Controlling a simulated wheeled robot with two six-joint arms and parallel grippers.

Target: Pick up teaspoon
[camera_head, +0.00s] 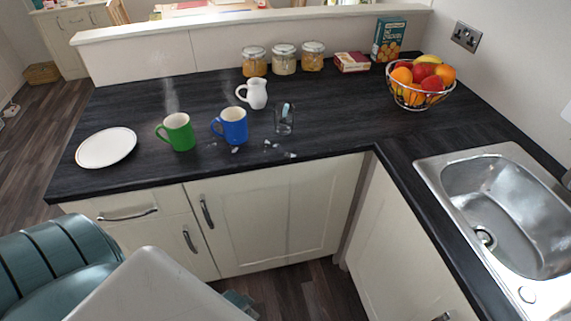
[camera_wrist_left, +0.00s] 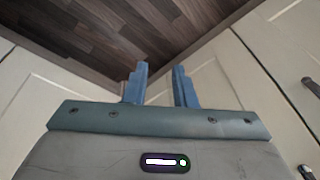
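A clear glass (camera_head: 284,122) stands on the dark worktop, right of the blue mug. A slim pale-blue and white item (camera_head: 286,108) leans upright in it; it may be the teaspoon, but it is too small to be sure. In the left wrist view my left gripper (camera_wrist_left: 159,69) has its two blue fingers apart, with nothing between them. It is low in front of the cabinet doors, well below the worktop and away from the glass. In the head view my left arm hides most of it. My right gripper is not in view.
A green mug (camera_head: 179,133), a blue mug (camera_head: 232,127) and a white jug (camera_head: 256,94) stand near the glass. Small white bits (camera_head: 290,155) lie by the front edge. A white plate (camera_head: 106,147) is left, a fruit bowl (camera_head: 420,95) and sink (camera_head: 505,210) right.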

